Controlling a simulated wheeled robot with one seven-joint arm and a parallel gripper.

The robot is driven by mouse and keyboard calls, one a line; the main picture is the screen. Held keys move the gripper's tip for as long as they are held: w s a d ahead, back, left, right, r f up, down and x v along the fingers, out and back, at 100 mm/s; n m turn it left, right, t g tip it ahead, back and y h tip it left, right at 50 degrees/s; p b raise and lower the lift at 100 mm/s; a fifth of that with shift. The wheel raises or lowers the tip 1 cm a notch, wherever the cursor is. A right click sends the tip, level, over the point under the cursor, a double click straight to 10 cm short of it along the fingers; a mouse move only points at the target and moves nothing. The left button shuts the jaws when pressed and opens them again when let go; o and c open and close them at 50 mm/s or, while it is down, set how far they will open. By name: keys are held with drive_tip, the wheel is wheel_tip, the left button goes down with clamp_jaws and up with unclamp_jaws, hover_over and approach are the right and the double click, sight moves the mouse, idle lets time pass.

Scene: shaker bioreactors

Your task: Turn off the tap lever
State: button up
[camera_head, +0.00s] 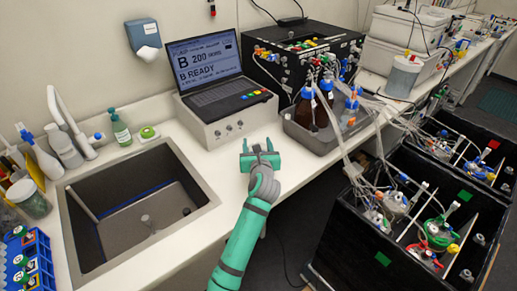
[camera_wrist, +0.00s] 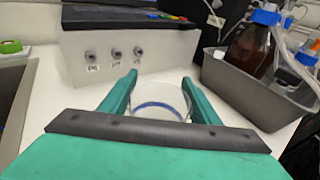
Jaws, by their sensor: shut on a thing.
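A white tap (camera_head: 66,118) with a curved neck stands at the back left edge of the sink (camera_head: 188,160). Its lever is too small to tell from the bottles around it. I cannot make out whether water runs. My gripper (camera_head: 262,148) is over the white counter, right of the sink and in front of the laptop-like console, well apart from the tap. In the wrist view its two green fingers (camera_wrist: 160,84) are shut on a clear round vessel with a blue ring (camera_wrist: 160,106). The vessel's lower part is hidden by the gripper.
The console (camera_head: 225,122) stands behind my gripper. A grey tray (camera_head: 300,138) with brown bottles is to the right. A green soap bottle (camera_head: 120,128) and a green-lidded item (camera_head: 149,133) stand behind the sink. Black bioreactor boxes (camera_head: 365,245) fill the right.

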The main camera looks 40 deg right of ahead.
drive_tip(key=s+a+r, duration=0.7)
drive_tip(key=s+r, duration=0.4)
drive_tip(key=r, duration=0.1)
drive_tip(key=shift+s+a+r, duration=0.2)
drive_tip(key=shift+s+a, duration=0.1)
drive_tip(key=shift+s, duration=0.05)
drive_tip(key=shift+s, duration=0.1)
